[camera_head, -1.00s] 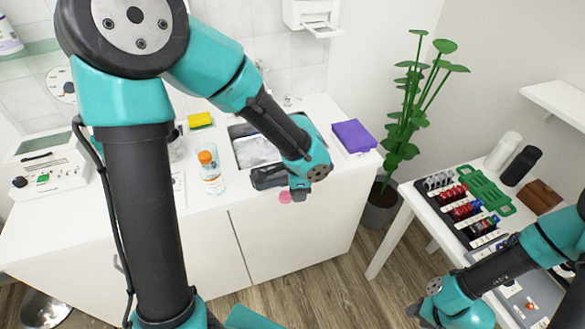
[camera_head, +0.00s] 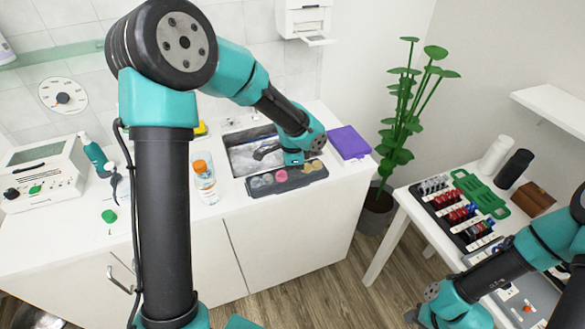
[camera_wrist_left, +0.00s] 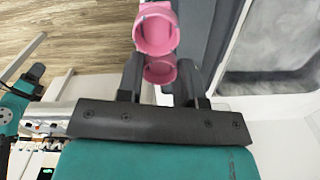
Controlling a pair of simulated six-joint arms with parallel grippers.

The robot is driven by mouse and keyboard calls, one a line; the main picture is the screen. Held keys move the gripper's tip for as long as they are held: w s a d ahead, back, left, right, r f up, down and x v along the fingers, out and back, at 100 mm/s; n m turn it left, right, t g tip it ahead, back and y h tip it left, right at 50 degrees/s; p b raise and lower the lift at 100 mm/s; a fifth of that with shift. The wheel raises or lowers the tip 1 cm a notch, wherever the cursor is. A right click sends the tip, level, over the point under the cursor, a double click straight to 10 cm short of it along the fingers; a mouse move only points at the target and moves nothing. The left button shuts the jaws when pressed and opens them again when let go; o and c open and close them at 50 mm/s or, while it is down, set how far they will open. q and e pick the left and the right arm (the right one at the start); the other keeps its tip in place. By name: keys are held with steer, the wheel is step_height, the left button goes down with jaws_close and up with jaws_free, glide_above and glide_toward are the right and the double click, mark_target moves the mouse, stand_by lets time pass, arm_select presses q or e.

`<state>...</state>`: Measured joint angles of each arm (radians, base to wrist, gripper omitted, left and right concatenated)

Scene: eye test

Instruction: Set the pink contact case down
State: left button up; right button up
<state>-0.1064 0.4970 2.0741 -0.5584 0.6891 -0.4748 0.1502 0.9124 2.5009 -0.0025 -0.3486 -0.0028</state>
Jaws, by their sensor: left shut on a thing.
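The pink contact case (camera_head: 281,176) has two round wells and is held in my left gripper (camera_head: 291,166). The left wrist view shows the case (camera_wrist_left: 155,36) between the two dark fingers (camera_wrist_left: 161,64), which are shut on it. The case is at the dark grey tray (camera_head: 259,190) at the counter's front; I cannot tell whether it touches the tray. The tray's side also shows in the left wrist view (camera_wrist_left: 205,30). My right gripper (camera_head: 415,312) is low at the right, small and partly hidden, its jaws unclear.
A sink (camera_head: 240,157) lies behind the tray. An orange-capped bottle (camera_head: 205,180) stands left of it, a purple box (camera_head: 349,142) right. Other round pieces lie in the tray. A side table (camera_head: 408,195) with racks is at the right.

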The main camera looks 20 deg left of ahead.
arm_select(q)
steer(key=w, duration=0.1)
steer(key=w+a, duration=0.2)
steer(key=w, duration=0.1)
steer(key=shift+f, duration=0.2)
steer(key=shift+d+f, duration=0.1)
steer(key=shift+f, duration=1.65)
steer(key=shift+f, duration=0.15)
steer(key=o, duration=0.9)
step_height(320, 180, up, 12)
steer(key=shift+r, duration=0.2)
